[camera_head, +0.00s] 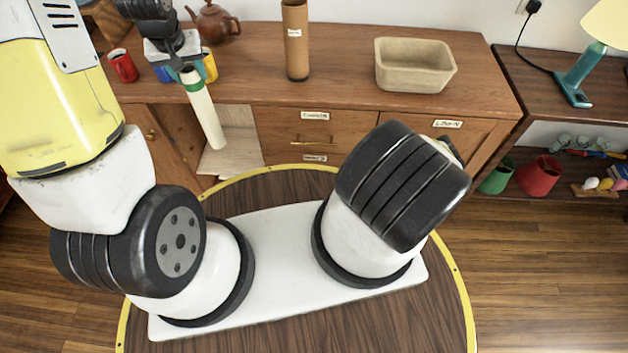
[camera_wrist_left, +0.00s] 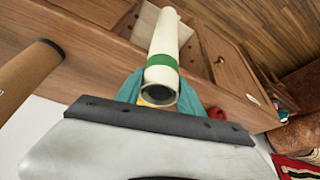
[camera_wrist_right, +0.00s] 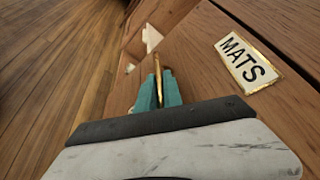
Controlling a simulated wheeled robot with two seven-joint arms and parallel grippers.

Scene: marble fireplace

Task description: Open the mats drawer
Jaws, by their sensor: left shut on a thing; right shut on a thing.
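The mats drawer (camera_wrist_right: 195,65) shows its wooden front and a brass-framed MATS label (camera_wrist_right: 246,62) in the right wrist view. My right gripper (camera_wrist_right: 158,94) is shut on its brass handle (camera_wrist_right: 157,72), left of the label. I cannot make out any opening of the drawer. In the head view a small label (camera_head: 314,158) shows low on the sideboard; my right gripper is hidden there. My left gripper (camera_head: 188,70) is shut on a white roll with a green band (camera_head: 207,115), held tilted in front of the sideboard; the roll also shows in the left wrist view (camera_wrist_left: 164,45).
The sideboard top (camera_head: 335,60) bears a cardboard tube (camera_head: 295,45), a stone-coloured basin (camera_head: 413,66), a teapot (camera_head: 212,22) and a red mug (camera_head: 123,66). A cupboard at its left stands open, showing a pale shelf (camera_head: 235,143). A low shelf unit (camera_head: 515,75) stands right.

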